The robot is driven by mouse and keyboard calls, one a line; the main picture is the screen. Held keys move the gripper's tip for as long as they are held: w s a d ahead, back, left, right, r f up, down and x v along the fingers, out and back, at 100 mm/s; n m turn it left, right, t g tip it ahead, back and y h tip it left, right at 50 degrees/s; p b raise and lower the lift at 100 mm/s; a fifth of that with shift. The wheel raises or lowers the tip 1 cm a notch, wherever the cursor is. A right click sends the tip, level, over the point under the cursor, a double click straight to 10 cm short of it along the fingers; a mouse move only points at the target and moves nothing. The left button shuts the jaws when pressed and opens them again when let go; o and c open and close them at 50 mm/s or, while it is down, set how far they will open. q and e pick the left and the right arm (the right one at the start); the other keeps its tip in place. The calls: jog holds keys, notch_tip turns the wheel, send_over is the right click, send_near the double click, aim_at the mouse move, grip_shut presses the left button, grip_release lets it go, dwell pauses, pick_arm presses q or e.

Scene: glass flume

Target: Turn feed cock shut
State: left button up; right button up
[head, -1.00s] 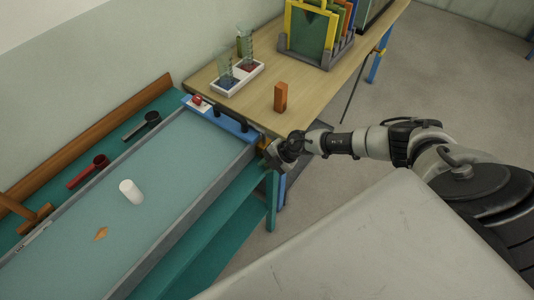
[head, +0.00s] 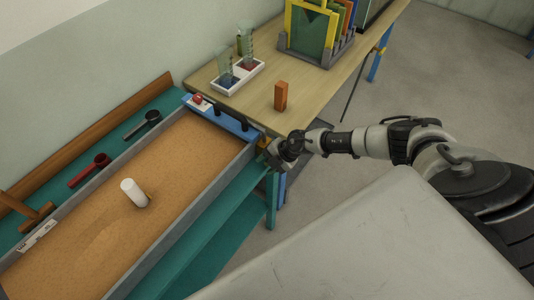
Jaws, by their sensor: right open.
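The flume (head: 190,212) is a long grey-walled trough at the left, with a brown sand bed and a white cylinder (head: 134,193) standing in it. A blue end piece (head: 232,121) at its far end carries a red knob (head: 198,99) and dark fittings. A small yellow-orange fitting (head: 263,143) shows at the flume's far right corner; I cannot tell for sure that it is the feed cock. My right gripper (head: 271,160) is open at that corner, close beside the fitting. Contact is unclear, as the gripper hides part of the area. My left gripper is out of view.
A red scoop (head: 88,171) and a dark scoop (head: 142,125) lie on the teal ledge left of the flume.

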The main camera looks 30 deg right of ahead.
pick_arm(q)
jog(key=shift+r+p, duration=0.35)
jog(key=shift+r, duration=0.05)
pick_arm(e)
jog(key=v, duration=1)
jog(key=shift+s+r, duration=0.2)
jog(key=shift+o, duration=0.5)
jog(key=shift+d, duration=0.1)
